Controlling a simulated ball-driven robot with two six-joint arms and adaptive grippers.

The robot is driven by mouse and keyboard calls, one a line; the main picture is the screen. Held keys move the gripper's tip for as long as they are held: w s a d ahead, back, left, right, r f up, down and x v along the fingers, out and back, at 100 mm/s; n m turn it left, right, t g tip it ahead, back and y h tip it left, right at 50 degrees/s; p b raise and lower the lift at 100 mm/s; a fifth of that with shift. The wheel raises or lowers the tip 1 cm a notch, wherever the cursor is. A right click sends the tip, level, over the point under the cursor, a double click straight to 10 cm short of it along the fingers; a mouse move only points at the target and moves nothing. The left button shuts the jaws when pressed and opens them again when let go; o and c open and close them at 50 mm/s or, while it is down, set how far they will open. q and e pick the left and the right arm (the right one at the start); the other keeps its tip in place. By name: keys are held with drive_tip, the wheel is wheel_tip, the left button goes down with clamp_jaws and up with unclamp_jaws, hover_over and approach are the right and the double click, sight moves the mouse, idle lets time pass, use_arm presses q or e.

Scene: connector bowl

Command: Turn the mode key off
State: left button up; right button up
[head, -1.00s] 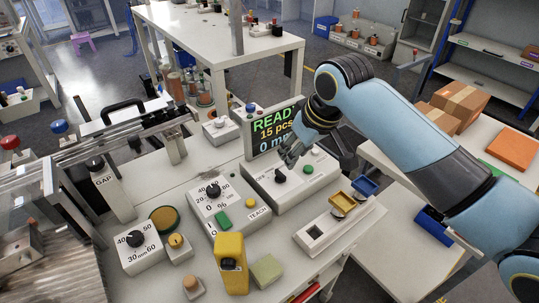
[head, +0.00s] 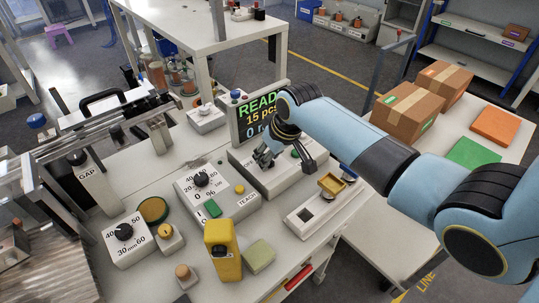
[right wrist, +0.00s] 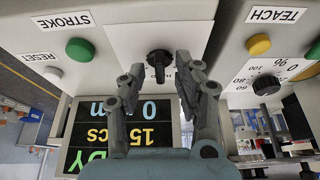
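The mode key is a black knob (right wrist: 158,62) on a white plate of a pale control box (head: 285,178). It shows in the right wrist view between my fingertips, with its grip pointing down the picture; in the head view my fingers largely hide it. My right gripper (head: 265,158) is over the box, just in front of the display. In the right wrist view my right gripper (right wrist: 160,72) is open, one finger on each side of the knob, with visible gaps. I cannot tell the depth between fingertips and knob. My left gripper is not in view.
A green button (right wrist: 79,50) labelled STROKE and a white RESET button (right wrist: 52,75) share the box. The READY display (head: 259,115) stands close behind. A TEACH box (head: 215,195) with a dial is to the left; a tray unit (head: 320,212) is to the right.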

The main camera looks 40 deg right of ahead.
drive_tip(key=shift+c, duration=0.9)
clamp_jaws()
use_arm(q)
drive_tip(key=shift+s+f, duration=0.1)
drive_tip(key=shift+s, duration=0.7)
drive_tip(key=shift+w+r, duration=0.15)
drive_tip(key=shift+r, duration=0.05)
use_arm(e)
drive_tip(key=shift+d+r+n+y+p, duration=0.1)
drive_tip(key=shift+n+y+p, duration=0.25)
drive_tip(key=shift+n, duration=0.45)
drive_tip(key=shift+n+y, duration=0.35)
drive_tip(key=shift+n, duration=0.85)
drive_tip(key=shift+w+n+g+y, duration=0.1)
drive_tip(key=shift+n+g+y, duration=0.3)
drive_tip(key=shift+n, duration=0.7)
use_arm(q)
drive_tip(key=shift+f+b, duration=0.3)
drive_tip(key=shift+b, duration=0.2)
use_arm(e)
drive_tip(key=shift+n+g+y, duration=0.3)
drive_tip(key=shift+n+y, duration=0.1)
drive_tip(key=shift+n, duration=1.1)
